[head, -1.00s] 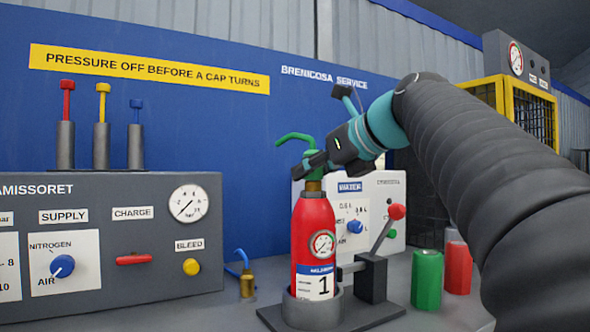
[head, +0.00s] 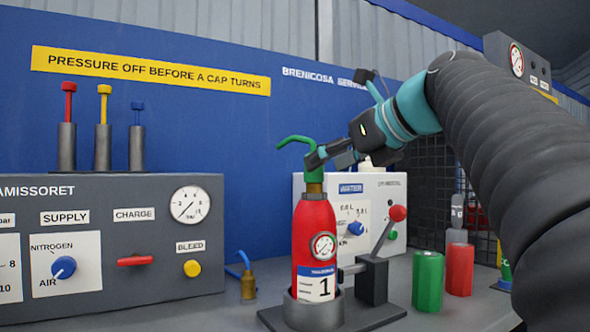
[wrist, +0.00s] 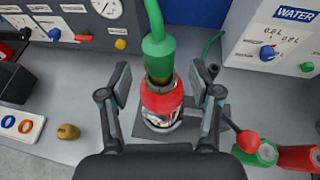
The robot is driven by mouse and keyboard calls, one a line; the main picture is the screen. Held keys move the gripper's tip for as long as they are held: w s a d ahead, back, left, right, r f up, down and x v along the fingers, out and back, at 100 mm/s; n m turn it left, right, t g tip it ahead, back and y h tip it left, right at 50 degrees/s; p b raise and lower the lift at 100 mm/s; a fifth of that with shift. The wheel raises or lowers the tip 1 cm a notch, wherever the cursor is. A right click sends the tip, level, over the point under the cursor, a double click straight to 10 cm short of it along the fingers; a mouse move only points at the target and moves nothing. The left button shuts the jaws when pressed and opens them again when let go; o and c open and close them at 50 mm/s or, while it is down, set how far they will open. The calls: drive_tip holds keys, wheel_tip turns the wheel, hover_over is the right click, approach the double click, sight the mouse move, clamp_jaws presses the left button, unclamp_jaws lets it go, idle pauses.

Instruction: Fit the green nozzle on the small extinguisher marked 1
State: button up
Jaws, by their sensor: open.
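The small red extinguisher marked 1 (head: 312,228) stands upright in a dark round holder (head: 313,311) on the bench; it also shows in the wrist view (wrist: 162,104). The green nozzle (head: 315,174) sits upright on its brass neck, with its bent spout pointing left; it also shows in the wrist view (wrist: 157,58). My gripper (head: 317,156) is at nozzle height, reaching in from the right. In the wrist view my gripper (wrist: 159,72) is open, with one finger on each side of the nozzle and gaps between. How firmly the nozzle is seated cannot be told.
A red-knobbed lever (head: 397,213) stands right of the extinguisher. Green (head: 428,281) and red (head: 459,270) cylinders stand farther right. A brass fitting with a blue tube (head: 247,284) and a grey gauge panel (head: 110,220) are to the left. A white water box (head: 370,190) is behind.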

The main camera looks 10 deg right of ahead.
drive_tip(key=v, duration=0.7)
drive_tip(key=shift+s, duration=0.2)
idle(0.5)
